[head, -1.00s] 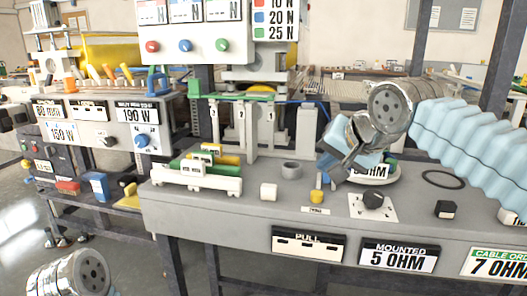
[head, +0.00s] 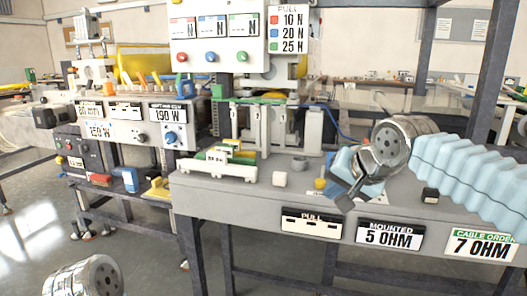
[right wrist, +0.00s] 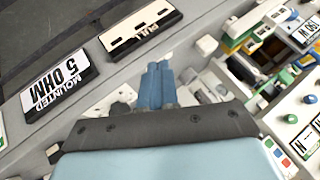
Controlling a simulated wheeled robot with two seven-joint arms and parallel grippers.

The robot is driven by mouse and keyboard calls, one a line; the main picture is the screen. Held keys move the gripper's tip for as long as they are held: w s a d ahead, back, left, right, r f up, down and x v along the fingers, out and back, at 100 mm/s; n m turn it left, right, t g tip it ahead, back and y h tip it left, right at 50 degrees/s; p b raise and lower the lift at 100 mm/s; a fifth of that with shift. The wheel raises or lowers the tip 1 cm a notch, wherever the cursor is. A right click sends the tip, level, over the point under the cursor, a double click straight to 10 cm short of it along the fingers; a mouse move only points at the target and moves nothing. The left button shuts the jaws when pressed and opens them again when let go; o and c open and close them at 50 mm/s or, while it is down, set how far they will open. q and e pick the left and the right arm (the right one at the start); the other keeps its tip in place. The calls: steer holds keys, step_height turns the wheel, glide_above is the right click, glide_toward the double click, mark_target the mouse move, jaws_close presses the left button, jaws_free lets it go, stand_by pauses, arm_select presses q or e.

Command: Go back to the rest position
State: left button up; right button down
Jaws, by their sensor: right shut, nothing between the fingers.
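My right gripper (head: 340,190) is over the right part of the grey bench (head: 225,192) in the head view, near its front edge. Its fingers are together and empty; they also show in the right wrist view (right wrist: 158,85), pointing over the bench top. My right arm comes in from the right in a light blue ribbed sleeve and hides part of the bench top. A silver end of my left arm (head: 97,277) shows at the bottom left of the head view. No left fingers show there.
The bench holds a white and green fixture (head: 220,162), a white block (head: 280,179) and a black block (head: 430,195). A panel with coloured buttons (head: 212,35) stands behind. Signs for PULL (head: 311,222) and MOUNTED 5 OHM (head: 389,234) hang on the front. Floor is clear at lower left.

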steer(key=a+f+n+g+y, duration=0.1)
steer(key=a+f+g, duration=0.1)
steer(key=f, duration=1.6)
steer(key=a+f+n+g+y, duration=0.1)
steer(key=a+f+g, duration=0.15)
steer(key=f, duration=1.65)
steer(key=s+f+n+g+h, duration=0.1)
steer(key=s+f+g, duration=0.2)
steer(key=s+f, duration=1.8)
steer(key=shift+s+d+f, duration=0.15)
steer(key=shift+s+d, duration=0.2)
steer(key=shift+s, duration=0.25)
steer(key=shift+a, duration=0.1)
